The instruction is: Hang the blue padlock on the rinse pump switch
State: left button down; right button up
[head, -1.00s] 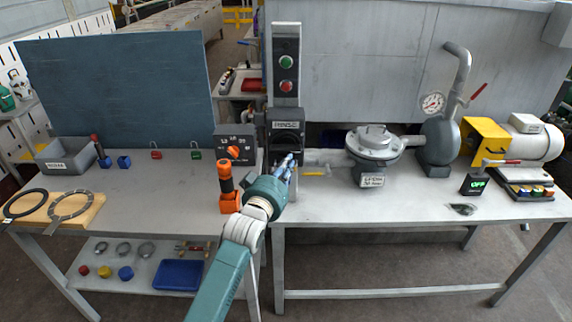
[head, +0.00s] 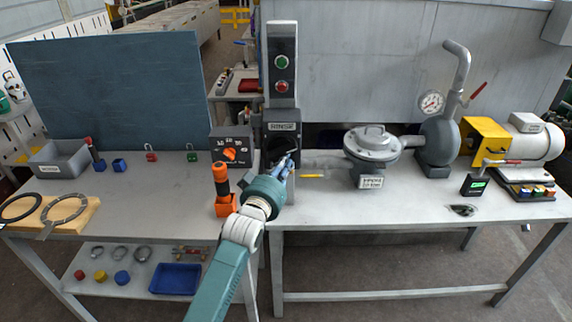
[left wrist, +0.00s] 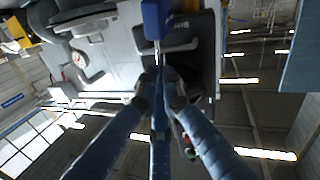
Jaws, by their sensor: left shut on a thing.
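The rinse pump switch is a dark box (head: 284,128) with a pale label, below a post with green and red buttons. It also shows in the left wrist view (left wrist: 203,55), just beyond my fingers. My left gripper (head: 288,162) is in front of the lower part of this box. In the left wrist view my left gripper (left wrist: 160,73) is shut on the blue padlock (left wrist: 156,18). Its blue body shows past the fingertips, against the box, with the thin metal shackle toward the fingers. Whether the shackle touches the switch cannot be told. My right gripper is not in view.
An orange-handled device (head: 223,190) stands close left of my left arm. A dial box (head: 231,147), a red padlock (head: 151,153) and a green padlock (head: 192,153) are farther left. A grey pump housing (head: 371,147) stands to the right. The front of the right table is mostly clear.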

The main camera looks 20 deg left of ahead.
pick_arm(q)
jog(key=shift+s+a+f+b, duration=0.15)
jog(key=shift+a+f+b, duration=0.25)
jog(key=shift+f, duration=0.1)
jog(key=shift+d+f, duration=0.2)
jog(key=shift+f, duration=0.3)
